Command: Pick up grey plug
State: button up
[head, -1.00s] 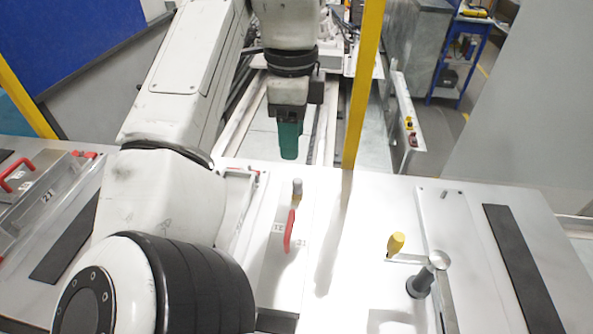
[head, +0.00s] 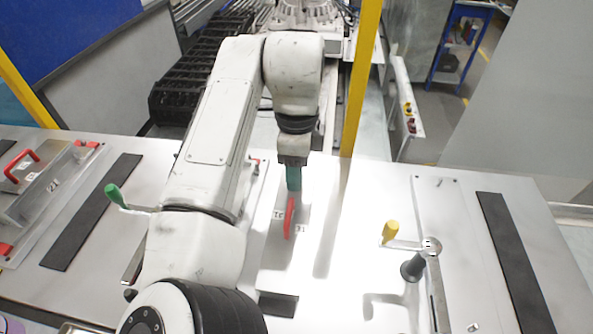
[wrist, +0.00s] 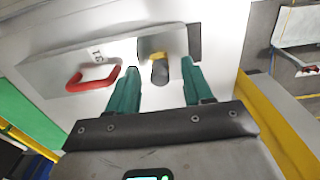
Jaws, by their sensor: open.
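The grey plug (wrist: 159,72) shows in the wrist view as a short grey cylinder with a yellowish end, on a pale plate. My gripper (wrist: 160,66) has two green fingers, spread apart, one on each side of the plug in that picture. I cannot tell whether the fingertips have reached its depth. In the head view my gripper (head: 293,180) points down just behind the red handle, and it hides the plug there.
A red handle (head: 289,218) stands close in front of my gripper. A yellow-handled lever (head: 390,232) and a dark knob post (head: 412,267) stand to the right. A yellow post (head: 362,80) rises behind the table. A green-handled lever (head: 116,196) is at left.

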jog(key=shift+c, duration=0.4)
grip_shut()
jog(key=shift+r, duration=0.2)
